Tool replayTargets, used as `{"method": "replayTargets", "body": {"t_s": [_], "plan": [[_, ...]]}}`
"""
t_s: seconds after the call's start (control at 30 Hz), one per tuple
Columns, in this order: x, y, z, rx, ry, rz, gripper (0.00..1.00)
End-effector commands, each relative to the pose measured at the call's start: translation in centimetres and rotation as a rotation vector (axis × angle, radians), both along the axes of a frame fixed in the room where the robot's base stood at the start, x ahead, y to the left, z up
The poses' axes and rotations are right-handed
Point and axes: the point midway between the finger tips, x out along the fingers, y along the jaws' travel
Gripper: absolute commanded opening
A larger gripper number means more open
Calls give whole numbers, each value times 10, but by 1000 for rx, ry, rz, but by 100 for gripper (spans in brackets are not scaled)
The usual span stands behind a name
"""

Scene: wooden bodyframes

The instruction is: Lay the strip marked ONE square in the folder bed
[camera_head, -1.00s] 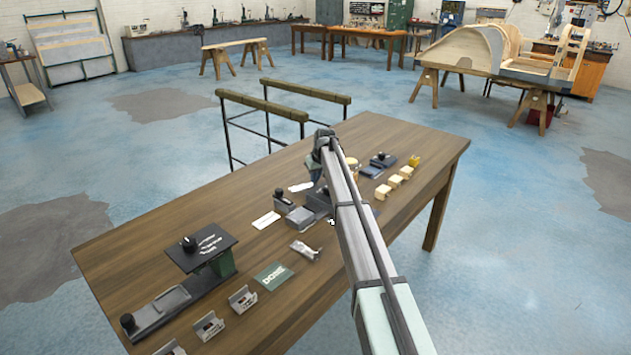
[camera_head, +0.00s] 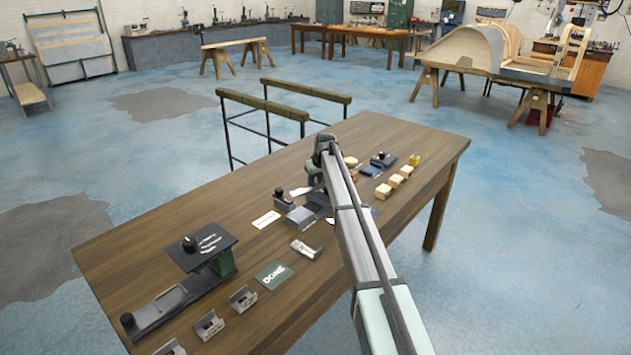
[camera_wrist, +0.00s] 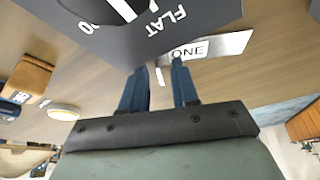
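The strip marked ONE (camera_wrist: 205,48) is a pale, flat piece with dark letters, just beyond my fingertips in the wrist view. My gripper (camera_wrist: 160,66) has two blue fingers standing apart; the right fingertip is close to the strip's near edge, and I cannot tell whether they touch. A dark plate marked FLAT (camera_wrist: 190,12) lies beside the strip. In the head view my arm hides most of the gripper, over a dark grey device (camera_head: 301,216) with a black knob. I cannot tell which part is the folder bed. A pale strip (camera_head: 299,192) lies beside that device.
Another white strip (camera_head: 266,219) lies to the left on the wooden table (camera_head: 200,225). A green DONE card (camera_head: 273,276), small metal holders (camera_head: 243,298) and a black-topped stand (camera_head: 200,246) are nearer. Several wooden blocks (camera_head: 394,181) sit to the right. The table's far left is clear.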

Motion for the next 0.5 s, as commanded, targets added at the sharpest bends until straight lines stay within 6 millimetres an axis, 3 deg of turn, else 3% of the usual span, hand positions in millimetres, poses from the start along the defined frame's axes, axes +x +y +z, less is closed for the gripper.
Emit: {"method": "replayTargets", "body": {"t_s": [0.27, 0.5], "plan": [[-5, -2, 15, 0, -2, 0, 30], [-20, -8, 55, 0, -2, 0, 30]]}}
